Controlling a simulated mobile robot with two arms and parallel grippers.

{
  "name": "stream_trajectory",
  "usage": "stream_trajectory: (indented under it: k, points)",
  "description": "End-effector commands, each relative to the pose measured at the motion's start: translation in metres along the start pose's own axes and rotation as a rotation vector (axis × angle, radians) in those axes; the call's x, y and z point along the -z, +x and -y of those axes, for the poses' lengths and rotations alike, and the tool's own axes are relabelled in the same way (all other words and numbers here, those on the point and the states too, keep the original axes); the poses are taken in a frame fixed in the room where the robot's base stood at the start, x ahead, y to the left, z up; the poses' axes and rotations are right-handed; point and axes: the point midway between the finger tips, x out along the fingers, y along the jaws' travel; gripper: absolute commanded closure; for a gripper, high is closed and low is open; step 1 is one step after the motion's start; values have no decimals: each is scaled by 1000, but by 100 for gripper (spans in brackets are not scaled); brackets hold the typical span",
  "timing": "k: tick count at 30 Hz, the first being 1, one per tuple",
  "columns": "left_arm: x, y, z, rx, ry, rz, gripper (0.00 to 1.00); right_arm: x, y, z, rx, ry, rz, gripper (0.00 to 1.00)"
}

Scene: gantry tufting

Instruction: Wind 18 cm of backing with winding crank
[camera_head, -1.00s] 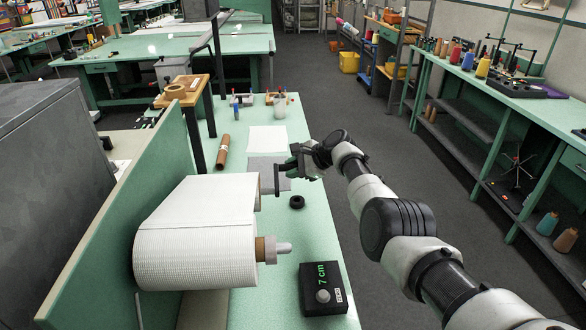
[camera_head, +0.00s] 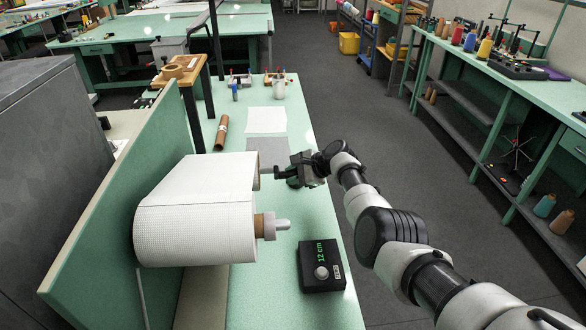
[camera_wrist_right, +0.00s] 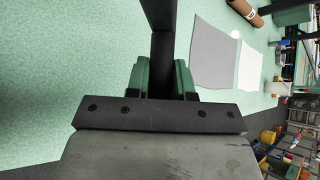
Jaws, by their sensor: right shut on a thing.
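The white gridded backing (camera_head: 200,225) is wrapped on a large near roll and runs up to a farther roll beside the green panel. My right gripper (camera_head: 291,175) is at the end of the farther roll, shut on the dark winding crank (camera_head: 279,172). In the right wrist view, the dark crank (camera_wrist_right: 162,45) stands between the green fingertips (camera_wrist_right: 162,80). The black counter box (camera_head: 322,268) on the table reads 12 cm. My left gripper is not in view.
A grey sheet (camera_head: 268,150) and a white sheet (camera_head: 266,120) lie on the green table beyond my gripper. A brown tube (camera_head: 221,132) lies to their left. The table around the counter box is clear, and open floor lies to the right.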

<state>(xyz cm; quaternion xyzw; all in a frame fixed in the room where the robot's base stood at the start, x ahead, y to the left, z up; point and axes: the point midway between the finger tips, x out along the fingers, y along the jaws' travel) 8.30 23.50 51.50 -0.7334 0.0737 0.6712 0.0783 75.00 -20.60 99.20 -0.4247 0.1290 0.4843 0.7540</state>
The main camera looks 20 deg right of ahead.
Motion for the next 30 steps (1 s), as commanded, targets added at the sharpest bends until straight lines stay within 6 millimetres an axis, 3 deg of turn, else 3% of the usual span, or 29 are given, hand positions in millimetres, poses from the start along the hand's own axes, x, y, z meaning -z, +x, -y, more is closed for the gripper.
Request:
stream_trajectory:
  k: [12,28,29,30]
  points:
    - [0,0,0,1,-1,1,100,0,2,-11,-83,79,3,100]
    - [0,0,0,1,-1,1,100,-1,0,-10,-92,92,3,100]
    - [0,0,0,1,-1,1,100,-1,0,-10,-91,92,3,74]
    - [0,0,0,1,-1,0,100,-1,0,-10,-91,92,3,68]
